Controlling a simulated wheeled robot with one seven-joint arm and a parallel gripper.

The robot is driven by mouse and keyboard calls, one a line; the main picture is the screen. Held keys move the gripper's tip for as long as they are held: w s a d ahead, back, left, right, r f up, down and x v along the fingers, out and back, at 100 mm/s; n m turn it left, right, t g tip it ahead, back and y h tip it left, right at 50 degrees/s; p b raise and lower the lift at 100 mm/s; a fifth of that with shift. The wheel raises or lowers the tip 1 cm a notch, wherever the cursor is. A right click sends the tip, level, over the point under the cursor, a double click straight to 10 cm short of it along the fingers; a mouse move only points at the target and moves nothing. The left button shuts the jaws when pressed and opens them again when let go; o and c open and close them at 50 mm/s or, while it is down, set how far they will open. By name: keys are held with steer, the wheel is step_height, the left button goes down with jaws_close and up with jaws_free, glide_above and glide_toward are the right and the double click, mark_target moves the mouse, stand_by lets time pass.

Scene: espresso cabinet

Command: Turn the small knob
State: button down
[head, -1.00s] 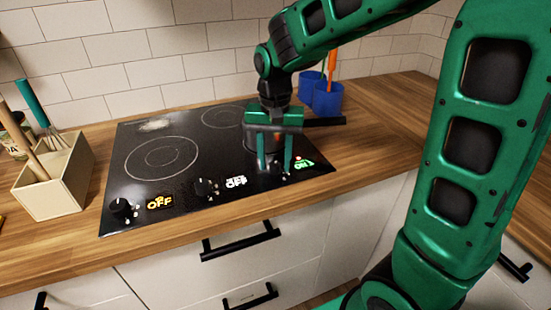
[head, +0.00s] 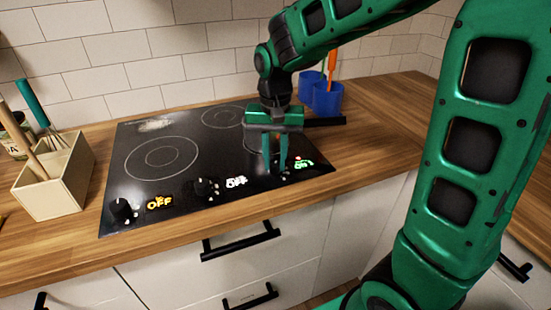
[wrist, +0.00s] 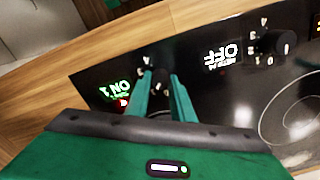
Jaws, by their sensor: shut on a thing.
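The right knob (wrist: 160,79) of the black cooktop (head: 140,190) is dark and partly hidden between my fingers in the wrist view. My gripper (head: 276,170) points down at the cooktop's front right, its green fingers closed on this knob; it also shows in the wrist view (wrist: 159,100). A green ON display (head: 303,163) is lit beside the knob. The middle knob (head: 206,188) has a white OFF display (head: 236,182). The left knob (head: 122,210) has a yellow OFF display (head: 159,202).
A wooden utensil box (head: 60,180) stands left of the cooktop. Blue cups (head: 327,98) stand behind my gripper at the right. A black bar (head: 325,121) sticks out behind my gripper. The wooden counter (head: 385,125) at the right is clear.

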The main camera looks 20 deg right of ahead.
steer(key=shift+n, duration=0.6)
steer(key=n, duration=0.2)
steer(key=shift+n, duration=2.2)
steer(key=c, duration=1.5)
jaws_free()
steer(key=shift+c, duration=0.2)
